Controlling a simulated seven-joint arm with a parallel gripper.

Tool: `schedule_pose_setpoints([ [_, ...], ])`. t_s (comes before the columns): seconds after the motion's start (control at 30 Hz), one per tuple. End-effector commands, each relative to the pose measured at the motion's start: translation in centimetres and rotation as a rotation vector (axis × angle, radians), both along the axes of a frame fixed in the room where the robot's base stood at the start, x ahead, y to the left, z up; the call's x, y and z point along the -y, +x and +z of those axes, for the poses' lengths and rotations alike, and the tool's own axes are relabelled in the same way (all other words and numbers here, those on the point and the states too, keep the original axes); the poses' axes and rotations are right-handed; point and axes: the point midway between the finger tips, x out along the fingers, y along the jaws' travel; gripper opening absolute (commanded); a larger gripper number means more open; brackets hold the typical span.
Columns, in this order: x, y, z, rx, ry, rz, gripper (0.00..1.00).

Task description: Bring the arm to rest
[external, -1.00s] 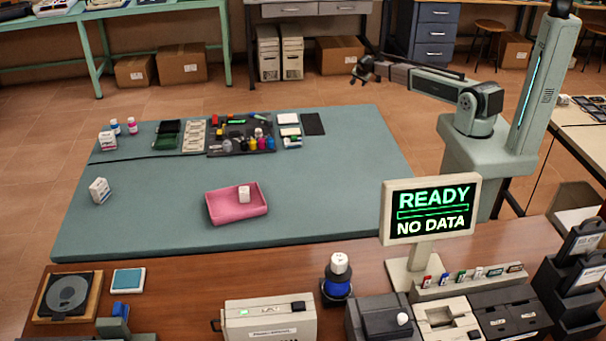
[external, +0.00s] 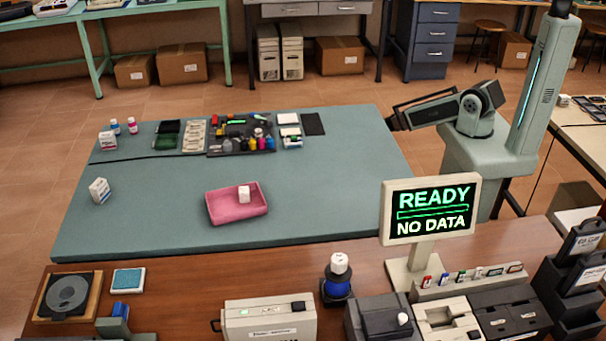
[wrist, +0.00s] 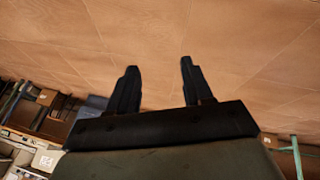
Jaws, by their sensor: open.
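My gripper (wrist: 158,82) shows in the wrist view with its two dark fingers apart and nothing between them. Beyond the fingers is only the tiled floor. The fingers cannot be made out there. A pink tray (external: 222,218) on the mat holds a small white object (external: 244,194), well away from my arm.
Bottles and a dark board of small items (external: 240,147) lie along the far side. A READY/NO DATA screen (external: 431,210) stands front right on the wooden counter. The mat's right part is clear.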

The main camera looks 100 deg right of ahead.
Motion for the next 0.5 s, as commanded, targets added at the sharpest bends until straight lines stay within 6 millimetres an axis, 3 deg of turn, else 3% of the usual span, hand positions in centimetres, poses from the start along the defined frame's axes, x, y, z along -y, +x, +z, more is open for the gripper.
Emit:
schedule_pose_setpoints([
  [0.03, -2.6, -0.6, -0.6, -0.031, 0.028, 0.048, 0.5],
  [0.2, -9.3, -0.5, -2.5, -0.126, 0.125, 0.217, 0.5],
  [0.5, -16.8, 1.9, -4.1, -0.216, 0.267, 0.405, 0.5],
])
